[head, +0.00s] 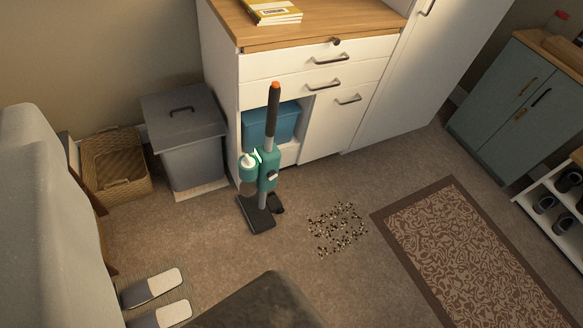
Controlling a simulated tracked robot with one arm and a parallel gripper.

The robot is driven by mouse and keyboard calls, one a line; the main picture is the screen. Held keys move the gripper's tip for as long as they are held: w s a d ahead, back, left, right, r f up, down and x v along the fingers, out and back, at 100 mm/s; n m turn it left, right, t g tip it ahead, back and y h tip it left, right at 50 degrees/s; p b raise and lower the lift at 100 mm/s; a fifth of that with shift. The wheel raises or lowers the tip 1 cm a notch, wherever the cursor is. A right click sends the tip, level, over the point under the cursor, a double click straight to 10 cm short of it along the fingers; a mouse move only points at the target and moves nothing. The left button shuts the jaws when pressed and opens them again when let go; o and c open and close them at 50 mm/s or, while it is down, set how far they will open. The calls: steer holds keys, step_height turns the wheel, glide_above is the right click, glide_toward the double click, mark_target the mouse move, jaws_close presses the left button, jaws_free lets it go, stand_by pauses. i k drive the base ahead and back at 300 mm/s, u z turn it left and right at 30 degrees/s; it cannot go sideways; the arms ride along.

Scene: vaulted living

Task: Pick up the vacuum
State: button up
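The vacuum (267,170) stands upright on the carpet in front of the white cabinet, left of the middle of the head view. It has a teal and grey body, a long black handle with an orange tip pointing up, and a dark flat floor head. Nothing holds it. My gripper does not show in this view.
Dark and light crumbs (337,229) lie on the carpet right of the vacuum. A patterned rug (470,252) is further right. The white cabinet (222,62), a grey bin (190,150) and a wicker basket (117,167) stand behind. Slippers (152,287) lie at lower left.

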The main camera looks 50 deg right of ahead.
mark_target(257, 209)
steer(key=z, duration=0.6)
steer(key=i, duration=1.05)
steer(key=z, duration=0.75)
steer(key=k, duration=0.7)
steer(key=z, duration=0.2)
steer(key=i, duration=0.8)
steer(key=u, duration=0.1)
